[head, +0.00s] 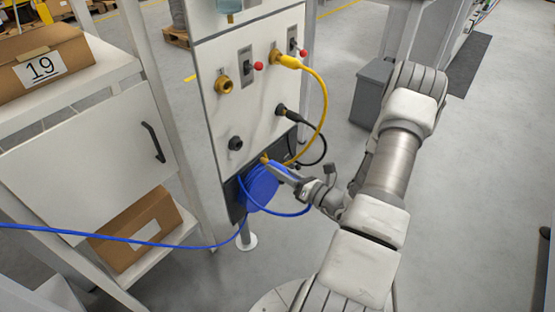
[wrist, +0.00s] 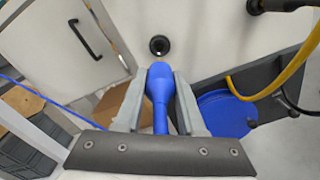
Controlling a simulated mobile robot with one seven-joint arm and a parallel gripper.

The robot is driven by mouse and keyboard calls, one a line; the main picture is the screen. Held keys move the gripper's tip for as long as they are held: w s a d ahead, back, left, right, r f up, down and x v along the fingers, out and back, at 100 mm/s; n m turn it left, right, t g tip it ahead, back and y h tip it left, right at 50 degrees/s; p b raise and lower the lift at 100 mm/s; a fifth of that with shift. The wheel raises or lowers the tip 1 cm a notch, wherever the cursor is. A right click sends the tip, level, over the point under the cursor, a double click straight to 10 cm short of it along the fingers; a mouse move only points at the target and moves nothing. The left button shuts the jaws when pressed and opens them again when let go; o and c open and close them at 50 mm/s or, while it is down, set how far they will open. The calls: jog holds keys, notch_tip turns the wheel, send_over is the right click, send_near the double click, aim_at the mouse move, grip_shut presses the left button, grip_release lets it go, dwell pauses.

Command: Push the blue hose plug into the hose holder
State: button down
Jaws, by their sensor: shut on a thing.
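My gripper (wrist: 160,95) is shut on the blue hose plug (wrist: 160,82), which stands upright between the two fingers in the wrist view. The plug's rounded end points at a black round socket (wrist: 159,45) on the light panel, which looks like the hose holder. There is a visible gap between plug and socket. In the head view the same socket (head: 235,143) sits low on the panel, and my gripper (head: 277,168) is below and right of it, in front of the blue hose reel (head: 262,187). The plug is hard to make out there.
A yellow hose (head: 323,100) and a black plug with cable (head: 286,112) are on the panel's right side. A brass fitting (head: 223,85) sits above the socket. A blue hose (head: 120,239) runs left past a shelf with a cardboard box (head: 135,230). A cabinet door handle (head: 153,143) projects at left.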

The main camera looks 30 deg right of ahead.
jog(key=x, duration=0.7)
jog(key=shift+w+b, duration=0.15)
jog(key=shift+b, duration=0.25)
jog(key=shift+p, duration=0.35)
dwell(1.3)
jog(key=shift+x, duration=1.75)
dwell(0.4)
jog(key=shift+c, duration=2.1)
grip_release()
jog(key=p+v, duration=0.3)
jog(key=v, duration=1.4)
jog(key=shift+s, duration=0.25)
